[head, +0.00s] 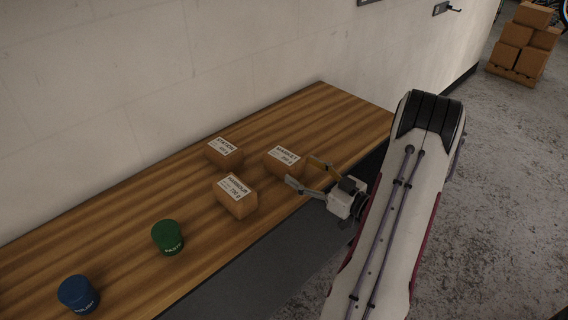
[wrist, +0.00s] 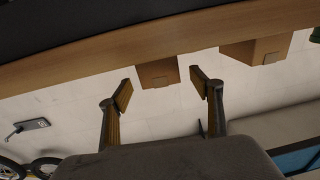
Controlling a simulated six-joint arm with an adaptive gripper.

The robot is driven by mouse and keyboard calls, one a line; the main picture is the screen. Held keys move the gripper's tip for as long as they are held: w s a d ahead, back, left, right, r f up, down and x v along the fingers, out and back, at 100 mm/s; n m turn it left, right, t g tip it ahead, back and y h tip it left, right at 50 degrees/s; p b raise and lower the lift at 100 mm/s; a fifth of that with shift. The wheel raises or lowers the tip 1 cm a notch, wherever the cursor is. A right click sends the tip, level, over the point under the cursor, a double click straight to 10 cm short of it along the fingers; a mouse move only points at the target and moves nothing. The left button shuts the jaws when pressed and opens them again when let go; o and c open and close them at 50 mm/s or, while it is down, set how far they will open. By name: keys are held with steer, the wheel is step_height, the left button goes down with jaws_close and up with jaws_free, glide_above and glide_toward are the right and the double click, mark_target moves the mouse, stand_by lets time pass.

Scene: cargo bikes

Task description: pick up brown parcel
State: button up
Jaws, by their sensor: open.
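Three brown parcels with white labels sit on the wooden bench (head: 110,205): a back one (head: 224,154), a front one (head: 237,199) and a right one (head: 285,166). My gripper (head: 303,173) is open and empty at the bench's front edge, its fingers pointing toward the right parcel. In the wrist view, which looks upside down, one parcel (wrist: 157,74) shows beyond and between the open fingertips (wrist: 161,85). A second parcel (wrist: 258,50) shows to its right. I cannot tell whether the fingers touch a parcel.
A green tin (head: 167,237) and a blue tin (head: 78,294) stand on the bench at the left. A wall (head: 120,80) runs behind the bench. Stacked boxes (head: 522,46) stand on the floor far off at the top right. The bench's far right end is clear.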

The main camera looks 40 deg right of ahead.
mark_target(284, 159)
steer(key=shift+w, duration=1.35)
steer(key=shift+w+a, duration=0.2)
steer(key=shift+w, duration=2.4)
steer(key=c, duration=1.4)
